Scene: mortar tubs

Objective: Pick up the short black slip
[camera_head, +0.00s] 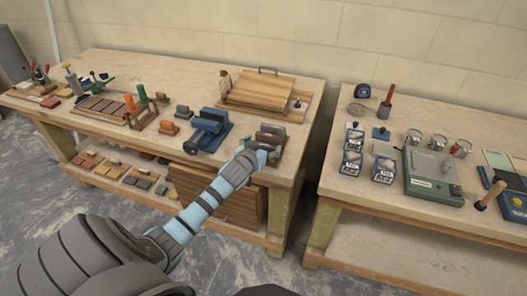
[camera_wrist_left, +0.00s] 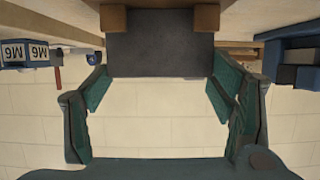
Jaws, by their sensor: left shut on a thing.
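The short black slip (camera_wrist_left: 160,52) shows in the left wrist view as a dark grey, flat-faced block between two brown wooden pieces (camera_wrist_left: 206,18). My left gripper (camera_wrist_left: 159,78) has its teal fingers at the two sides of this block and is shut on it. In the head view my left gripper (camera_head: 262,150) is at the front of a small rack of dark and brown blocks (camera_head: 271,131), near the front edge of the left bench. The gripper hides most of the slip there. My right gripper is not in view.
A blue vise-like tool (camera_head: 207,130) stands just left of the rack. A wooden board (camera_head: 262,89) lies behind it. The left bench (camera_head: 175,75) also holds several small blocks. A gap separates it from the right bench (camera_head: 335,180), which carries tins and boxes.

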